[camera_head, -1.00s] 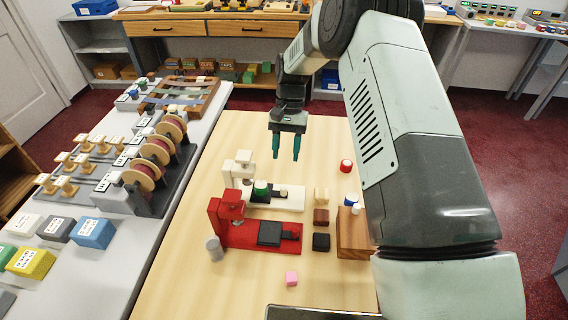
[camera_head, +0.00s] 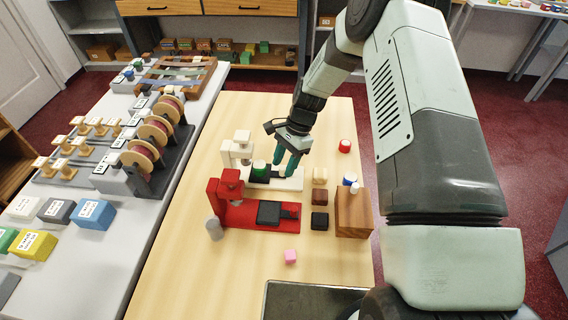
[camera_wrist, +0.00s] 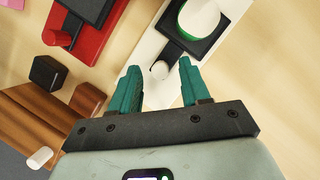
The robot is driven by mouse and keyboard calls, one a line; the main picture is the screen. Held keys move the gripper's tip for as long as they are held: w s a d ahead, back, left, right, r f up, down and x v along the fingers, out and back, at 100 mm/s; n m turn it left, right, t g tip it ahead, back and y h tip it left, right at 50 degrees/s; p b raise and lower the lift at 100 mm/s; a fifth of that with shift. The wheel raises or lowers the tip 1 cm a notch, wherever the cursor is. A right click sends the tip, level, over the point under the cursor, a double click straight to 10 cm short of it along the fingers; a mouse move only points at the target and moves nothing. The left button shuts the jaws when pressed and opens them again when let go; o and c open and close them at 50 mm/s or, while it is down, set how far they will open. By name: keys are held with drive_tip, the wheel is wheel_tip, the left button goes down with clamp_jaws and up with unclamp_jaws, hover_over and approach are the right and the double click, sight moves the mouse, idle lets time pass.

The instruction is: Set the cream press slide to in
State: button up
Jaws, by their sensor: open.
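The cream press (camera_head: 240,150) stands on the wooden table behind the red press (camera_head: 230,192). Its slide is a dark plate (camera_head: 261,178) on the cream base, carrying a green and white round piece (camera_head: 259,167); in the wrist view this piece shows white on top with a green side (camera_wrist: 199,17). A small cream knob (camera_wrist: 160,70) ends the slide's dark stem. My gripper (camera_head: 284,172) is open, with its teal fingertips at the knob end of the cream base. In the wrist view the knob lies between and just beyond the fingertips; I cannot tell contact.
The red press with its dark slide (camera_head: 269,213) is close in front. Small cream, brown and black (camera_head: 319,221) blocks and a wooden block (camera_head: 353,212) stand to the right. A red-and-white piece (camera_head: 345,146) lies behind.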

sight(266, 171)
drive_tip(key=shift+s+a+f, duration=0.1)
drive_tip(key=shift+f, duration=0.25)
clamp_jaws()
drive_tip(key=shift+a, duration=2.2)
unclamp_jaws()
drive_tip(key=shift+d, duration=0.1)
drive_tip(key=v, duration=1.1)
